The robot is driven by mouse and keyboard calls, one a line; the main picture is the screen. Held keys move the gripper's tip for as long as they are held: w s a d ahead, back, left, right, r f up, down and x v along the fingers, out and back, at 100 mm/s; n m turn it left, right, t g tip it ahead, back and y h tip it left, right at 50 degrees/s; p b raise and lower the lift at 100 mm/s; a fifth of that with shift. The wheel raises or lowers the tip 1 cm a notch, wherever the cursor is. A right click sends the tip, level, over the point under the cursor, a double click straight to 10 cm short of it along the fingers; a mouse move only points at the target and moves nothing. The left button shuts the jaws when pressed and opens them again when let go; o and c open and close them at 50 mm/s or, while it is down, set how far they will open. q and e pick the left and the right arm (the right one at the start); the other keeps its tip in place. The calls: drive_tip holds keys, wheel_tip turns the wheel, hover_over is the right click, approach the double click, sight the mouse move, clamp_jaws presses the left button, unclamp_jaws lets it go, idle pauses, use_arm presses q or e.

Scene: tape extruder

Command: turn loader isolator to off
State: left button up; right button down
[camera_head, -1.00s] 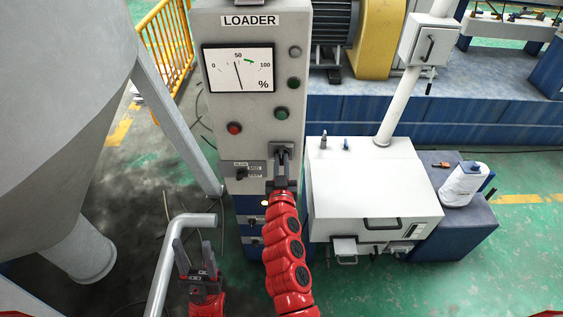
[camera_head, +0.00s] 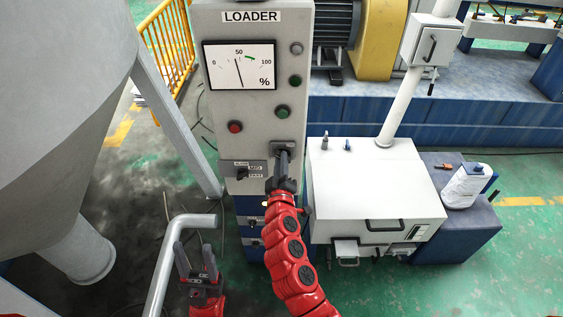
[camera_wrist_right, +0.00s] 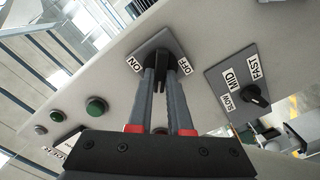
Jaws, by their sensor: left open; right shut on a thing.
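The loader isolator (camera_head: 291,147) is a dark switch plate at the lower right of the grey LOADER panel (camera_head: 260,110). In the right wrist view, the isolator's plate (camera_wrist_right: 149,53) has an ON label on the left and an OFF label on the right. My right gripper (camera_head: 283,157) is at the isolator. In the right wrist view, my right gripper's grey fingers (camera_wrist_right: 165,75) are shut on the black isolator handle (camera_wrist_right: 159,74), which lies between the two labels. My left gripper (camera_head: 196,260) is open and empty at lower left, away from the panel.
A SLOW/MID/FAST selector (camera_head: 242,174) sits left of the isolator, below green and red buttons. A grey bent pipe (camera_head: 170,255) passes beside my left gripper. A white box machine (camera_head: 370,190) stands close to the right of my right arm.

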drive_tip(key=n, duration=0.5)
drive_tip(key=n+p, duration=0.1)
drive_tip(key=n, duration=0.1)
drive_tip(key=shift+f+n, duration=0.3)
drive_tip(key=shift+n, duration=0.1)
idle(0.4)
drive_tip(key=c, duration=0.8)
unclamp_jaws()
drive_tip(key=shift+c, duration=0.2)
drive_tip(key=s+b, duration=0.3)
drive_tip(key=s, duration=1.4)
drive_tip(key=shift+s+b, duration=0.25)
drive_tip(key=shift+b, duration=0.05)
